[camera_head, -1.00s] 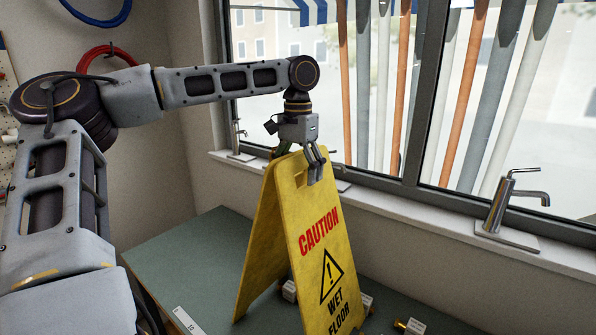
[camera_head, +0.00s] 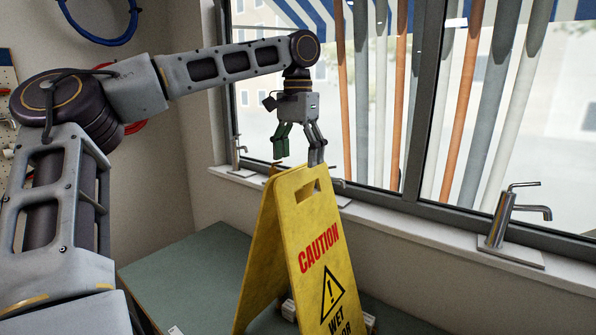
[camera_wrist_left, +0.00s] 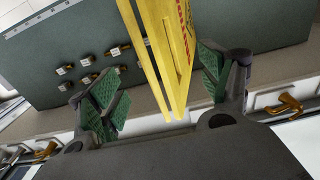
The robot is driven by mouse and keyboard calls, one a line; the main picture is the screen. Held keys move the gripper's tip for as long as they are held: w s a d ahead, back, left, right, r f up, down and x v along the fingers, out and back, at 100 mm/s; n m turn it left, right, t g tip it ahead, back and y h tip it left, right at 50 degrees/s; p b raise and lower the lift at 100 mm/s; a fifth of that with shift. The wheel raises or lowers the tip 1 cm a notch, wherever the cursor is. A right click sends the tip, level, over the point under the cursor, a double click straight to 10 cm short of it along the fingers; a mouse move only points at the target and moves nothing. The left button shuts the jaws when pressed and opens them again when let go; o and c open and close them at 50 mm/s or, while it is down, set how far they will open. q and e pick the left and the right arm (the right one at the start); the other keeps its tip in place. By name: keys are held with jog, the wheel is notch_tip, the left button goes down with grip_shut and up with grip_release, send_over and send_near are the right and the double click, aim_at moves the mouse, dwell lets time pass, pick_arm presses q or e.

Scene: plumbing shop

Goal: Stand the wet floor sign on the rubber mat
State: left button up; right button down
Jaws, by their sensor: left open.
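The yellow wet floor sign (camera_head: 315,250) stands upright as an A-frame, with its lower end cut off in the head view. Its legs are spread and red CAUTION lettering faces me. My left gripper (camera_head: 298,160) is open just above the sign's top edge, its fingers pointing down. In the left wrist view the sign (camera_wrist_left: 172,55) lies between the two green-padded fingers (camera_wrist_left: 165,92), apart from both. The sign's feet are out of frame, so I cannot tell what they stand on. No surface in view is clearly the rubber mat. My right gripper is not in view.
A green bench top (camera_head: 185,262) lies below the sign. Several small brass fittings (camera_wrist_left: 90,75) rest on it. A window with a sill (camera_head: 420,215) runs behind, bearing a chrome tap (camera_head: 500,218) at right. Pipes hang beyond it.

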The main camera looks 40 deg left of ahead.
pick_arm(q)
jog(key=shift+r, duration=2)
